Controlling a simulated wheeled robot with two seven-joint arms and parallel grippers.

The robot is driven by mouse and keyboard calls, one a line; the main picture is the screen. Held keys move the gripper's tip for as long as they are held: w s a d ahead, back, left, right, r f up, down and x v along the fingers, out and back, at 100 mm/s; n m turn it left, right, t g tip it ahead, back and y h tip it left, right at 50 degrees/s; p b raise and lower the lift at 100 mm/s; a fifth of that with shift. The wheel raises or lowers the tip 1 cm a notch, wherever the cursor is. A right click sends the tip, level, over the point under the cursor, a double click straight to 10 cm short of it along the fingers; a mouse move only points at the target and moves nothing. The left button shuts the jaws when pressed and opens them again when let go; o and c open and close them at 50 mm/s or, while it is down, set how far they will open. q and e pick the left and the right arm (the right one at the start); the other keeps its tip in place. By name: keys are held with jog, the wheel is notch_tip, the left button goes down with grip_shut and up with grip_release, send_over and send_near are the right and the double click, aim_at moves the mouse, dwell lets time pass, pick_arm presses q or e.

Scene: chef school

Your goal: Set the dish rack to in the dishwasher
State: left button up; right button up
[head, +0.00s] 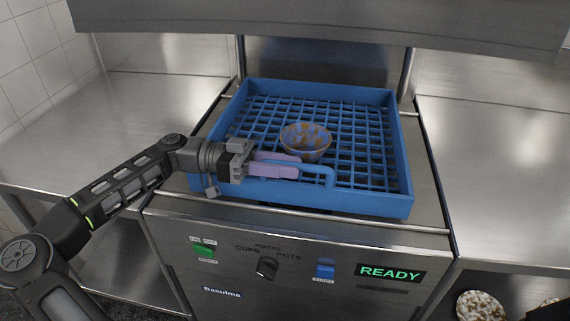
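The blue dish rack (398,160) lies flat on the metal bed of the dishwasher (235,255), below its raised hood (330,28). A brown-stained bowl (306,143) stands in the rack, a little behind its front handle. My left gripper (297,166) reaches in from the left to the rack's front edge. Its two purple fingers lie close above and below the bar of the blue handle (327,170), and look shut on it. The fingers hide the left part of the handle. My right gripper is not in view.
The dishwasher's front panel has a green switch (204,247), a dial (267,267), a blue button (325,271) and a lit READY display (391,273). Bare steel counters lie left (110,125) and right (500,170). A filled bowl (481,306) shows low at right.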

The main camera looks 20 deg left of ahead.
pick_arm(q)
jog(key=shift+o, duration=0.8)
jog(key=shift+a, duration=0.15)
jog(key=b+v, duration=0.1)
jog(key=v, duration=0.6)
jog(key=shift+a, duration=0.25)
jog(key=shift+r, duration=0.1)
